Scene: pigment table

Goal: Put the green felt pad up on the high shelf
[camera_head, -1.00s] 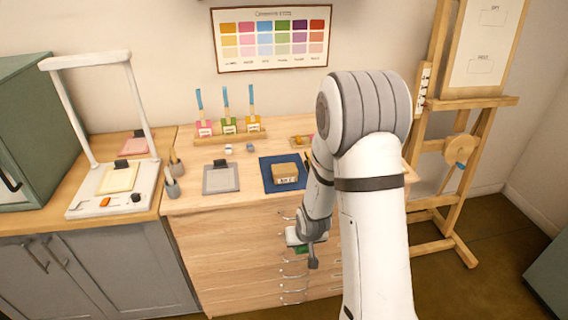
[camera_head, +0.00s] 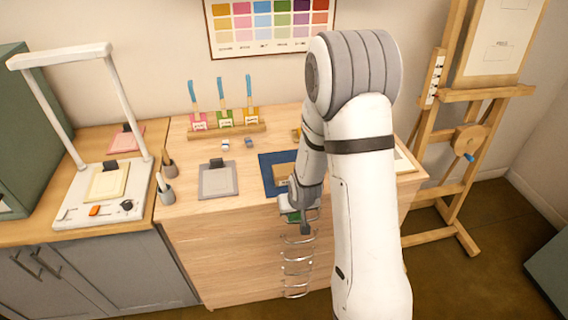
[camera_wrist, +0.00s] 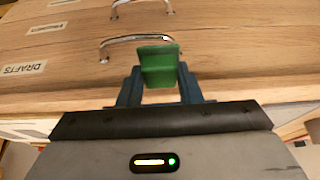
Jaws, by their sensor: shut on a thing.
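The green felt pad (camera_wrist: 158,66) is between the two fingers of my gripper (camera_wrist: 160,84) in the wrist view. The gripper is shut on it. In the head view my gripper (camera_head: 290,215) is in front of the drawer cabinet's upper front, just below the tabletop edge, and a bit of the green pad shows there. My arm hides part of the cabinet and tabletop. No high shelf can be made out in these views.
The wooden tabletop (camera_head: 240,185) holds a grey pad (camera_head: 217,182), a blue mat (camera_head: 268,180) with a box (camera_head: 284,173), and a rack (camera_head: 228,131) of brushes. Metal drawer handles (camera_wrist: 137,38) lie close ahead. A white lamp stand (camera_head: 75,215) is left, an easel (camera_head: 465,140) right.

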